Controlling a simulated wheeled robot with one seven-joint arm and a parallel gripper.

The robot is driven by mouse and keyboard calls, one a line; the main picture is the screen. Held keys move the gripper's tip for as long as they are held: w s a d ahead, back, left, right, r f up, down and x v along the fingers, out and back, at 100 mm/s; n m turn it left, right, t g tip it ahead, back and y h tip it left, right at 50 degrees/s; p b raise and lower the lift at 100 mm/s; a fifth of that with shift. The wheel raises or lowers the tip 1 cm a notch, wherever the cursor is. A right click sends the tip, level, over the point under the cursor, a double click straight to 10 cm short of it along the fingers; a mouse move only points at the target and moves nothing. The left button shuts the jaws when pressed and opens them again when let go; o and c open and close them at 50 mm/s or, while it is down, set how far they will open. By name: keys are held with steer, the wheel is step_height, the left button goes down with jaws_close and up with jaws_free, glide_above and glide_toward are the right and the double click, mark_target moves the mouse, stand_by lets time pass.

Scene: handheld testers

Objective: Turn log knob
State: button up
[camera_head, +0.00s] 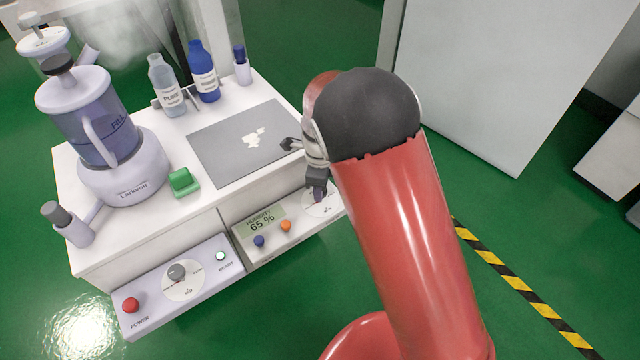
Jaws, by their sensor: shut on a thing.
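The humidity panel (246,238) on the front of the bench has a display reading 65 %. At its right end is a white dial plate (327,207) with small markings that I cannot read. My gripper (317,192) reaches down to this plate and is shut on the knob there; the fingers and arm hide most of the knob. A second panel to the left has a grey knob (177,271) on a round white dial, apart from my gripper.
A red power button (131,305), a green ready light (220,256), and blue (259,241) and orange (285,226) buttons sit nearby. A blender-like machine (110,150), green block (184,182), bottles (205,75) and grey mat (212,165) stand on the bench.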

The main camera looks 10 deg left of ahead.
steer(key=o, duration=1)
steer(key=shift+r, duration=3.9)
